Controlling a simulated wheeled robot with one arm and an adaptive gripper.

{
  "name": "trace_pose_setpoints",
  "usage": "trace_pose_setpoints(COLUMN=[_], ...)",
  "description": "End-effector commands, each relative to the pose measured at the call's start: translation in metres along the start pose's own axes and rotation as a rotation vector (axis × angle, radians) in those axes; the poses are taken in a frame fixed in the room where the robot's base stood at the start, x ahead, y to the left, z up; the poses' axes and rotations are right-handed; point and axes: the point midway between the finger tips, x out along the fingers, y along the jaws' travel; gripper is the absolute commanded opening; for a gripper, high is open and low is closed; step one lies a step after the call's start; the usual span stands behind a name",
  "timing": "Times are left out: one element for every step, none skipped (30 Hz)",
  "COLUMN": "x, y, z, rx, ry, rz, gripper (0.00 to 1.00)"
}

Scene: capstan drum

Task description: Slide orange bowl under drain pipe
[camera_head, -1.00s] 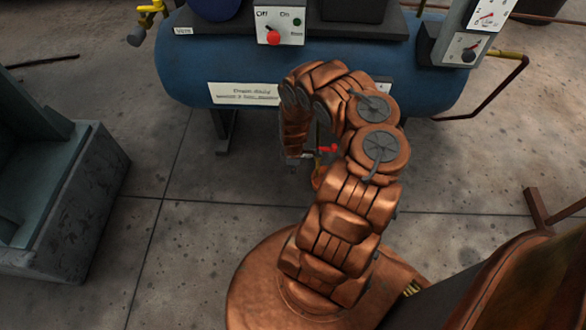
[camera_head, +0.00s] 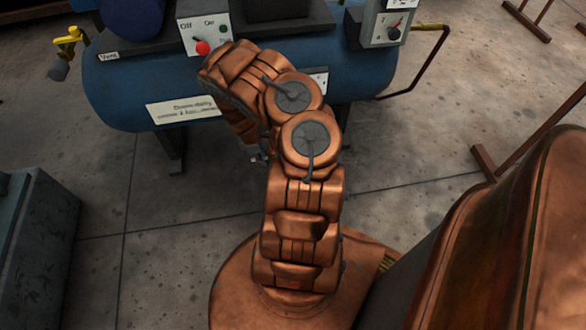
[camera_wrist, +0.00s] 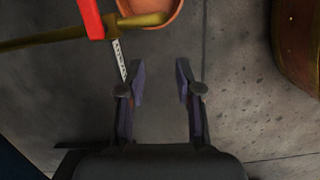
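The orange bowl (camera_wrist: 150,6) shows in part at the top of the wrist view, cut off by the picture edge. The brass drain pipe (camera_wrist: 60,35) comes in from the left, and its end overlaps the bowl's near part in the picture. A red valve handle (camera_wrist: 88,16) is on the pipe. My gripper (camera_wrist: 160,70) is open, with nothing between its fingers; the bowl is ahead of the fingertips and apart from them. In the head view my arm hides the bowl and the pipe.
A blue tank (camera_head: 110,90) with a control box (camera_head: 205,35) stands on legs behind my arm. A grey metal box (camera_head: 40,250) is at left. A brown metal frame (camera_head: 525,135) stands at right. Concrete floor (camera_head: 400,165) is bare between them.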

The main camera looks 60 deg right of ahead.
Motion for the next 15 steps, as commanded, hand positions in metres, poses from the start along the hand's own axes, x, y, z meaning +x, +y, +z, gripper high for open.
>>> trace_pose_setpoints(x=[-0.019, -0.027, -0.040, -0.051, -0.061, -0.074, -0.084, -0.095, -0.108, -0.118, -0.130, -0.143, -0.153, -0.163, -0.177], y=[0.005, 0.006, 0.008, 0.009, 0.009, 0.009, 0.008, 0.008, 0.006, 0.005, 0.004, 0.001, -0.002, -0.005, -0.010], z=[0.009, 0.014, 0.019, 0.022, 0.026, 0.030, 0.033, 0.036, 0.038, 0.040, 0.041, 0.042, 0.043, 0.044, 0.044], rx=[0.025, 0.044, 0.069, 0.088, 0.107, 0.132, 0.152, 0.172, 0.197, 0.219, 0.237, 0.262, 0.283, 0.302, 0.329], ry=[-0.033, -0.049, -0.067, -0.081, -0.094, -0.111, -0.122, -0.133, -0.145, -0.152, -0.159, -0.168, -0.174, -0.179, -0.184], rz=[0.011, 0.012, 0.017, 0.021, 0.024, 0.025, 0.028, 0.033, 0.036, 0.040, 0.044, 0.047, 0.048, 0.051, 0.055], gripper=[0.35, 0.35, 0.35, 0.35, 0.35, 0.35, 0.35, 0.35, 0.35, 0.35, 0.35, 0.35, 0.35, 0.35, 0.35])
